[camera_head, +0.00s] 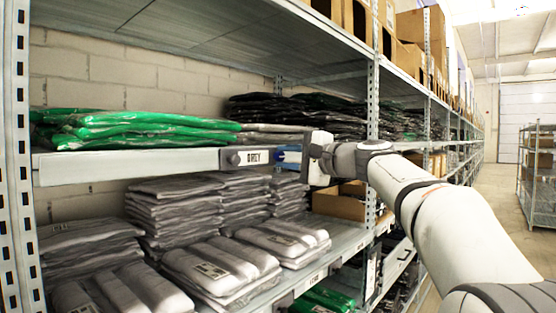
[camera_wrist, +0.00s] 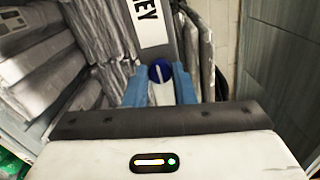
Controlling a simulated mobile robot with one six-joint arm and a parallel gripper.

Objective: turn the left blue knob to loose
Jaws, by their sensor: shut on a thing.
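The blue knob (camera_wrist: 160,73) sits on the grey shelf-edge panel in the wrist view, between my two blue fingers. A pale line runs across its round face, close to upright in that view. My gripper (camera_wrist: 161,80) is shut on the knob, one finger on each side. In the head view my gripper (camera_head: 290,155) reaches the panel from the right, just right of the GREY label (camera_head: 257,158). There the fingers largely hide the knob. A dark grey round part (camera_head: 233,158) is on the panel left of the label.
Green plastic-wrapped garments (camera_head: 130,130) lie on the shelf above the panel. Grey folded bagged garments (camera_head: 175,215) are stacked on the shelf below, close under my gripper. A rack upright (camera_head: 372,100) stands close behind my wrist. The aisle at the right is clear.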

